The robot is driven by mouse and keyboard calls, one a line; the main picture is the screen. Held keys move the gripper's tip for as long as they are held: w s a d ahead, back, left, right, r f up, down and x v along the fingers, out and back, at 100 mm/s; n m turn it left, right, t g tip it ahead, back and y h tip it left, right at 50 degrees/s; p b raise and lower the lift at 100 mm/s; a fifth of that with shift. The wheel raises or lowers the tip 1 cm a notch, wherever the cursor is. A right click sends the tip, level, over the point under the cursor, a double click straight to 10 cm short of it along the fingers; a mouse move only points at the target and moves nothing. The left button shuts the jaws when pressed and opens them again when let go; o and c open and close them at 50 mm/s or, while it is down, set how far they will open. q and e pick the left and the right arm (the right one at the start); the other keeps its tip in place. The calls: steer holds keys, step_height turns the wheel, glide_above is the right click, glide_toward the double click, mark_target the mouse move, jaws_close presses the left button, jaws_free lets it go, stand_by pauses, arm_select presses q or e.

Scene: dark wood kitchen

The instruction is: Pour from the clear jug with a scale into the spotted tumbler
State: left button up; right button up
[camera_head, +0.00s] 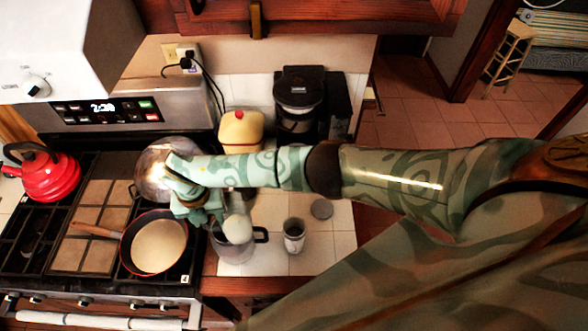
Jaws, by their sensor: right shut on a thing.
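The clear jug (234,252) stands on the white tiled counter, beside the stove, with a dark handle on its right side. A pale rounded shape shows at its mouth; I cannot tell what it is. The scale marks cannot be made out. The spotted tumbler (294,236), small and grey with a dark inside, stands upright on the tiles just right of the jug, apart from it. My right gripper (212,214) is at the jug's upper left rim and is shut on the jug; its fingertips are partly hidden. My left gripper is not in view.
A pan with a pale inside (158,246) and a red kettle (46,176) are on the stove. A metal pot (153,172) is partly behind my arm. A yellow jar (241,130) and a black coffee maker (299,96) stand behind. A grey disc (321,209) lies near the tumbler.

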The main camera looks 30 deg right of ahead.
step_height(320, 180, up, 5)
steer(key=p, duration=0.4)
steer(key=shift+r, duration=0.95)
